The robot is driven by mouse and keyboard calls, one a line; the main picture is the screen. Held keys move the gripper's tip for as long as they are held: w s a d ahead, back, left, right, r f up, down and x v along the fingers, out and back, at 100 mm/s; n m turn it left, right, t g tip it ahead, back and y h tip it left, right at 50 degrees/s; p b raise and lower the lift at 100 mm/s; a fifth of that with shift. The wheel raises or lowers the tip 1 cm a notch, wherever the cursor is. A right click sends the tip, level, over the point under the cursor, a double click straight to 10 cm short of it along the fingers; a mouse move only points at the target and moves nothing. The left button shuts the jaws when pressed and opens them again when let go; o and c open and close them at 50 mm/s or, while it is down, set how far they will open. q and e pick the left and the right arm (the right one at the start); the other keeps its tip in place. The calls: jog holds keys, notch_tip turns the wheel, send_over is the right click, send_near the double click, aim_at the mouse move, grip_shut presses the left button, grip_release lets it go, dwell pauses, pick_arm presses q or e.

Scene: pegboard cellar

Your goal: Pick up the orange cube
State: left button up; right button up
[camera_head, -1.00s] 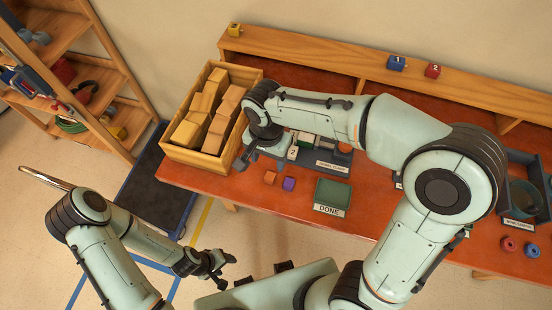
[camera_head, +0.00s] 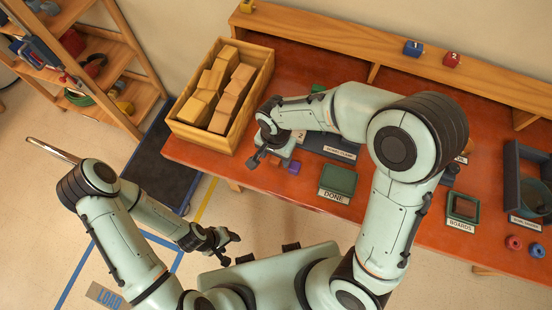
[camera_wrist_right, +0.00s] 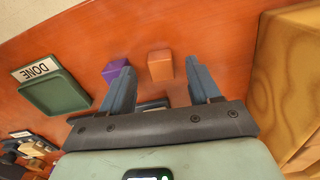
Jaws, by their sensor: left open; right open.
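The orange cube (camera_wrist_right: 160,65) lies on the red-orange table (camera_wrist_right: 215,30). In the right wrist view it shows between and beyond the two fingertips, with nothing gripping it. My left gripper (camera_head: 232,250) is open and empty, away from the table, over the floor.
A wooden crate (camera_head: 262,76) of blocks stands left of the right gripper. A green tray (camera_head: 338,180) labelled DONE is to its right. A dark bin (camera_head: 515,160) and red and blue rings (camera_head: 514,243) are further right. A back shelf (camera_head: 370,50) holds small numbered cubes.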

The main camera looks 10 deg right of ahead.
aim_at(276, 161)
notch_tip(276, 161, down, 2)
jog(key=shift+w+f, duration=0.1)
jog(key=c, duration=1.1)
